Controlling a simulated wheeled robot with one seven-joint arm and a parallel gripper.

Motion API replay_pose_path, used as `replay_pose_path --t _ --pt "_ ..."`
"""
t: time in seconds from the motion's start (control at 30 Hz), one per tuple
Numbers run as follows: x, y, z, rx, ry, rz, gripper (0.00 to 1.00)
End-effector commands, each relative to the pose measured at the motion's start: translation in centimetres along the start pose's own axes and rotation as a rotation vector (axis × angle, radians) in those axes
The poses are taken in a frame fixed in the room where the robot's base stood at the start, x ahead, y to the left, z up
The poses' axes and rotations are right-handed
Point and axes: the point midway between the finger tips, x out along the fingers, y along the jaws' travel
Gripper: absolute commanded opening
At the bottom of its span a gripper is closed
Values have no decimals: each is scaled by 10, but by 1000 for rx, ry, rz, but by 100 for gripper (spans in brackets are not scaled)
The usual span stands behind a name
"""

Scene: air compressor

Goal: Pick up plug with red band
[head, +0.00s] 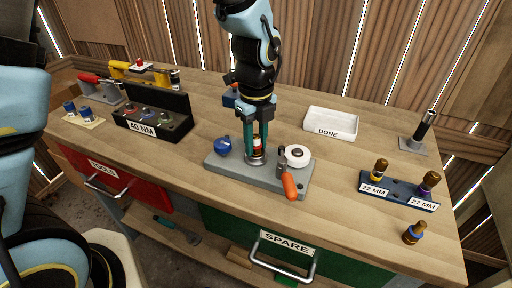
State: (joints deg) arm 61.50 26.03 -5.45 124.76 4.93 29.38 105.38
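The plug with the red band (257,148) stands upright on a grey base plate (232,172) near the middle of the bench in the head view. It shows red and white, with a metal ring at its foot. My gripper (258,143) points straight down over it, with its teal fingers on either side of the plug. The fingers hide part of the plug. I cannot tell whether they press on it or stand slightly apart from it.
On the same plate are a blue knob (222,145), a white round part (298,157) and an orange-handled clamp (289,186). A white DONE tray (331,123) stands behind right. A blue 22 MM rack (399,191) is at right, a 40 NM rack (152,120) at left.

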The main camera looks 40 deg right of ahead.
Motion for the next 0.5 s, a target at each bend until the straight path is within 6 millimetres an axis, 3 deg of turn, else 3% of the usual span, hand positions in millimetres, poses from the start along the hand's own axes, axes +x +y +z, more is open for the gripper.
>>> replay_pose_path --t 0.03,0.27,0.5 --pt "0 0 0 0 0 0 27" --pt "0 0 0 0 0 1 1" --pt "0 0 0 0 0 1 0"
